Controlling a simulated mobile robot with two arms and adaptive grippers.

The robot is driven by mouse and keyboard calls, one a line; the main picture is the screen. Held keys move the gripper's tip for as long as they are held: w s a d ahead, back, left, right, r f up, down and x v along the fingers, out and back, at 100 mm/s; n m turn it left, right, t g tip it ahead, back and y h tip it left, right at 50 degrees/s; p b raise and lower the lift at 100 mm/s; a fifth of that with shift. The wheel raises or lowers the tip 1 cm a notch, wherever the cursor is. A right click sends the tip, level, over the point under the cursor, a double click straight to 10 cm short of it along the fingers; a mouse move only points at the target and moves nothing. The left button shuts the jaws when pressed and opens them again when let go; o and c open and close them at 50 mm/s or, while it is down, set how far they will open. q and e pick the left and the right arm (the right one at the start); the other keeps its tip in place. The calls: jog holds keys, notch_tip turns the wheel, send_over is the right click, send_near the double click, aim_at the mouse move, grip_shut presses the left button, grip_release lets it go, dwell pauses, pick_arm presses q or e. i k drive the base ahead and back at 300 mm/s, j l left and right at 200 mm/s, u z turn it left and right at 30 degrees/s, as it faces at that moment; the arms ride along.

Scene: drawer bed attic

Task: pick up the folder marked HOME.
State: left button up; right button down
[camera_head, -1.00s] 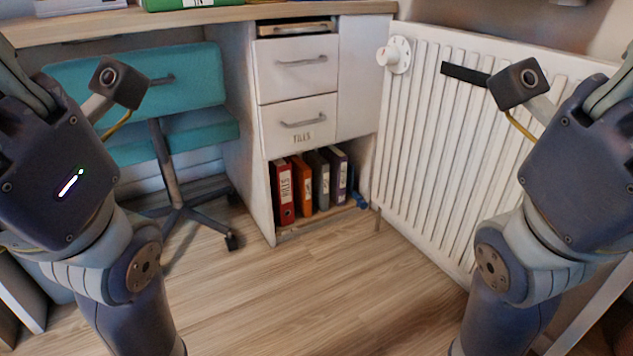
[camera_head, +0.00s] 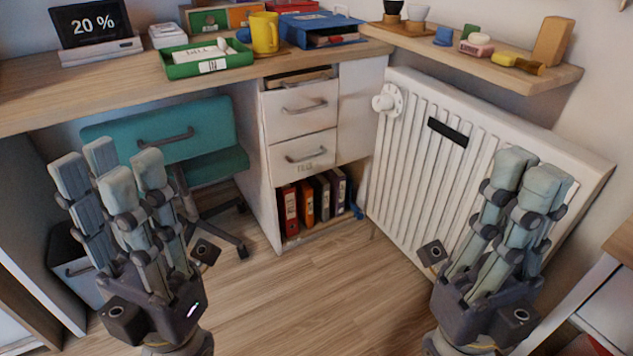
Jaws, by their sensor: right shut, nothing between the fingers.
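Several upright binders stand on the open shelf under the desk drawers: a red one (camera_head: 290,211), an orange one (camera_head: 307,203), a grey one (camera_head: 321,197) and a purple one (camera_head: 338,191). Their spine labels are too small to read, so I cannot tell which is marked HOME. A blue folder (camera_head: 322,30) lies on the desk top; no HOME label is readable on it. My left gripper (camera_head: 108,172) points up, open and empty, in front of the teal chair. My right gripper (camera_head: 530,178) points up, shut and empty, in front of the radiator. Both are well apart from the binders.
The desk (camera_head: 130,82) holds a green tray (camera_head: 207,60), a yellow mug (camera_head: 264,33) and a screen. A teal chair (camera_head: 205,121) stands left of the drawers, the white radiator (camera_head: 408,160) right. The wooden floor (camera_head: 310,300) between my grippers is clear.

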aim_at(320, 186)
jog(key=i+j+z, duration=0.25)
jog(key=i+j, duration=0.4)
jog(key=j, duration=0.1)
